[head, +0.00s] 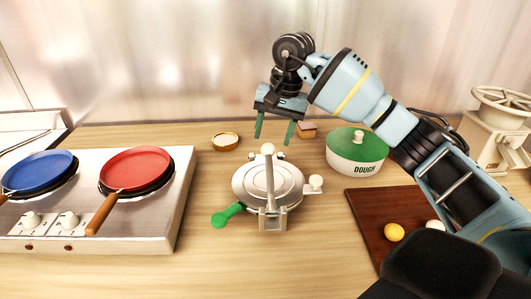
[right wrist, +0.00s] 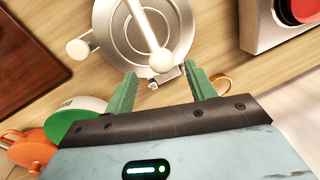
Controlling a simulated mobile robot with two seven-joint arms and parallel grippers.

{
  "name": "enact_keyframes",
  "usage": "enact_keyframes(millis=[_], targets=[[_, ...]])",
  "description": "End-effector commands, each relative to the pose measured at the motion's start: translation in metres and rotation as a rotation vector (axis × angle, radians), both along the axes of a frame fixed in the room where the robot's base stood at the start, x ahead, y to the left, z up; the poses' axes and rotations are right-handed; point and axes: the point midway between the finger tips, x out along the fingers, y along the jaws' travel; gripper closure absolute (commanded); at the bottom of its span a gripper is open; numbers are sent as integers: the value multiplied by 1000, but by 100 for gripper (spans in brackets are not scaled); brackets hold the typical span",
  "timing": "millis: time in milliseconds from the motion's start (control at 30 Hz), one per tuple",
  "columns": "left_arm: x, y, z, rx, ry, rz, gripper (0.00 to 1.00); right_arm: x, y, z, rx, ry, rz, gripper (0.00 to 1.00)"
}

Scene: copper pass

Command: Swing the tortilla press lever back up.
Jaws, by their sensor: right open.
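The tortilla press (head: 254,184) stands on the counter in the middle of the head view. Its round plate lies flat, and a pale lever runs over it to a ball knob (head: 267,149) on the far side. My right gripper (head: 274,134) is open and empty, pointing down above and behind the press. In the right wrist view the lever's ball knob (right wrist: 160,61) shows just beyond the gap between the fingertips (right wrist: 162,76), with no visible contact. My left gripper is not in view.
A stove (head: 160,220) with a blue pan (head: 38,172) and a red pan (head: 135,168) stands left. A green-lidded dough pot (head: 357,155) and a brown board (head: 365,215) are right. A small bowl (head: 225,141) sits behind. Counter in front of the press is clear.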

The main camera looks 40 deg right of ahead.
Motion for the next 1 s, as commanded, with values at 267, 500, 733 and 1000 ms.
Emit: enact_keyframes(millis=[267,500,733,1000], targets=[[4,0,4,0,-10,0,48,5,7,-40,0,3,2,45],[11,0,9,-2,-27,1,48,8,10,-65,1,1,0,45],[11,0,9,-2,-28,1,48,9,11,-69,0,0,1,45],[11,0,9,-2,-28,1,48,9,11,-69,1,1,1,63]])
